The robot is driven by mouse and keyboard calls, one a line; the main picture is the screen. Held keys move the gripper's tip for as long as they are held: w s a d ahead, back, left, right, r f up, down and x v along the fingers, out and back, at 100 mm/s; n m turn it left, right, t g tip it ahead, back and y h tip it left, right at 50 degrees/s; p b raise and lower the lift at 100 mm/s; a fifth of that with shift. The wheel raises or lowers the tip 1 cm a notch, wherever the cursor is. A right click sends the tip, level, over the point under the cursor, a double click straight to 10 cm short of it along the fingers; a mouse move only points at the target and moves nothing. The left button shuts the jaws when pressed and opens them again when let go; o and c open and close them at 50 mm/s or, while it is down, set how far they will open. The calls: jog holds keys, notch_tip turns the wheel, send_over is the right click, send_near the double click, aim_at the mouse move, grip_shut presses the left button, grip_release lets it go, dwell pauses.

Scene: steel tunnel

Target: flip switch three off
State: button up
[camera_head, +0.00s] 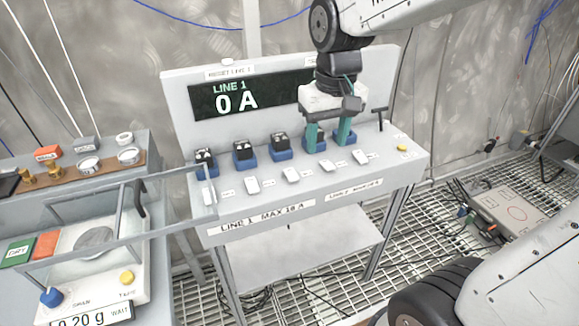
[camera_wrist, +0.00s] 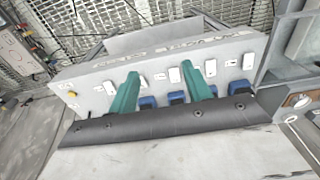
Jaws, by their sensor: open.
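A grey sloped panel (camera_head: 230,212) bears a row of several white switches. The third switch (camera_head: 291,176) is the middle one from either end; it also shows in the wrist view (camera_wrist: 174,75). I cannot tell which way it is set. My gripper (camera_head: 328,143) is open and empty, its green fingers pointing down over the right part of the panel, in front of the blue sockets there. In the wrist view my gripper (camera_wrist: 162,70) has the third switch between its fingertips in the picture, closer to the right finger. I see no contact with any switch.
A black display (camera_head: 245,97) behind the switches reads "LINE 1 0 A". Black plugs (camera_head: 243,150) stand in blue sockets behind the left switches. A yellow button (camera_head: 402,148) is at the panel's right end. A scale with a clear frame (camera_head: 110,235) stands left.

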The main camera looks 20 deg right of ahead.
send_near(291, 173)
jog(key=shift+w+f+g, duration=0.2)
jog(key=shift+f+g, duration=0.05)
jog(key=shift+g, duration=0.05)
notch_tip(291, 173, down, 7)
jog(key=shift+f, duration=0.15)
